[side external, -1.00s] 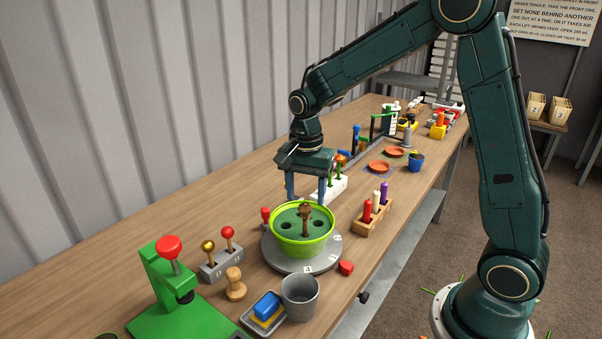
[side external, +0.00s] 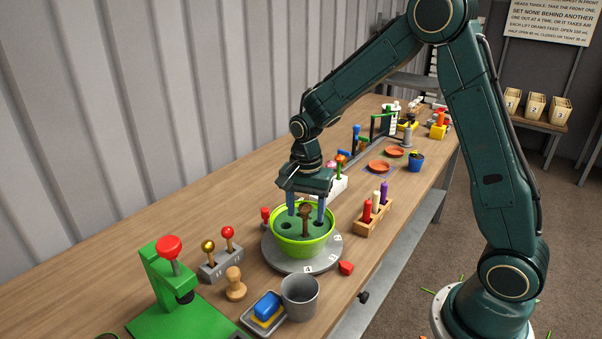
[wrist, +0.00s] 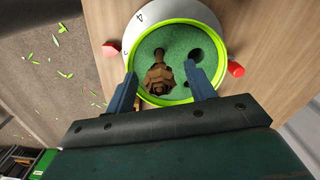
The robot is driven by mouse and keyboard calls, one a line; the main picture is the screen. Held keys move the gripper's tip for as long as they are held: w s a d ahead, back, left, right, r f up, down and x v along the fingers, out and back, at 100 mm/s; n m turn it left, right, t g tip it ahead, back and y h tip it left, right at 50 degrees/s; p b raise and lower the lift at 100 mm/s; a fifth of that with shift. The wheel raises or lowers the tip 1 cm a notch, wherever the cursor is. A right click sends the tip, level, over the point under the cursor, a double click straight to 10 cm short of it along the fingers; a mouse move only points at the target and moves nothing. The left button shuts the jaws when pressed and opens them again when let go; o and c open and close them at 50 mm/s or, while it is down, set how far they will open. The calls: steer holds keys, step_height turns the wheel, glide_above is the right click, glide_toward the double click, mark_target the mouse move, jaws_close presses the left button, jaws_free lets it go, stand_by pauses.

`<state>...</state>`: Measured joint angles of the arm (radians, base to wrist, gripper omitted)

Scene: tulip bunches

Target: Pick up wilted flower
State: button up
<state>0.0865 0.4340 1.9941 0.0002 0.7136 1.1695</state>
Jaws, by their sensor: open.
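The wilted flower (side external: 305,212) is brown with a drooped head and stands in the green foam of a lime-green bowl (side external: 303,248). In the wrist view the brown flower (wrist: 159,79) lies between my two blue fingers, closer to the left one. My gripper (side external: 305,210) is over the bowl with its fingers pointing down, open and empty. It also shows in the wrist view (wrist: 165,80), with the fingertips over the bowl's rim area. I cannot tell how far the fingertips are above the foam.
The bowl sits on a grey numbered turntable (side external: 283,261). Near it stand a grey cup (side external: 300,297), a wooden rack with coloured pegs (side external: 372,216), a red knob (side external: 346,268) and a green press (side external: 165,295).

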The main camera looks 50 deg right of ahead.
steer(key=c, duration=1)
steer(key=shift+r, duration=0.2)
step_height(320, 180, up, 20)
steer(key=shift+f, duration=0.15)
stand_by(0.4)
